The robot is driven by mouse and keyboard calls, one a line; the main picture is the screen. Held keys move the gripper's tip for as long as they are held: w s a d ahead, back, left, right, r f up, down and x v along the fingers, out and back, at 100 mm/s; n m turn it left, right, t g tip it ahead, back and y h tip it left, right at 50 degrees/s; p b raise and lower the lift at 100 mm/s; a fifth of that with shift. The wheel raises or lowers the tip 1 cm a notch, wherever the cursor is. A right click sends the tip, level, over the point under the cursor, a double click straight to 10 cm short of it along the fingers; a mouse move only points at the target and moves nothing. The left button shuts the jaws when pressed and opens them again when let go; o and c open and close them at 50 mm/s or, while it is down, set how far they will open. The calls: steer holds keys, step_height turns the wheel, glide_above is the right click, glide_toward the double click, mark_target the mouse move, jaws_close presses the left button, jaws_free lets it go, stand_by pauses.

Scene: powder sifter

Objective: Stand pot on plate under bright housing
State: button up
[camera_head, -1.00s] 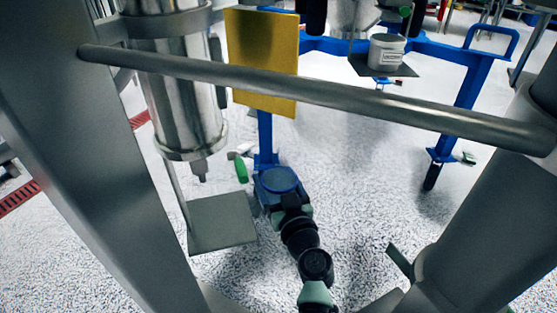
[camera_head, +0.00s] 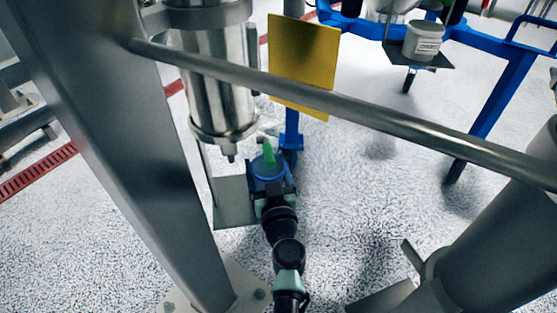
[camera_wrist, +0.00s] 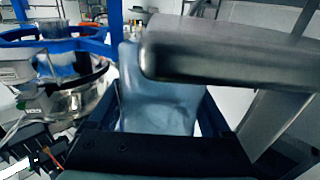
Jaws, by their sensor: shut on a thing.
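The bright steel housing (camera_head: 222,100) hangs at the upper left in the head view, with a narrow outlet at its bottom. The square grey plate (camera_head: 228,211) is below it. My gripper (camera_head: 271,188) is shut on a blue pot (camera_head: 264,172), seen from above. The pot overlaps the plate's right side in this view; I cannot tell whether it touches it. In the wrist view the pot (camera_wrist: 158,95) is pale blue and upright between the dark fingers (camera_wrist: 160,125). A grey metal part covers its upper right.
A steel rail (camera_head: 340,102) crosses in front of the housing. Thick grey posts flank the view.

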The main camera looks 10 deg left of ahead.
steer(key=shift+s+a, duration=0.2)
steer(key=shift+a, duration=0.25)
steer(key=shift+s+a, duration=0.2)
steer(key=shift+a, duration=0.25)
steer(key=shift+s+a, duration=0.25)
steer(key=shift+a, duration=0.4)
steer(key=shift+s+a, duration=0.3)
steer(key=shift+a, duration=0.35)
steer(key=shift+s+a, duration=0.25)
steer(key=shift+a, duration=0.4)
steer(key=shift+f+b, duration=0.6)
steer(key=shift+b, duration=0.1)
steer(key=o, duration=1.2)
steer(key=shift+c, duration=0.2)
glide_above(247, 223)
steer(key=v, duration=0.3)
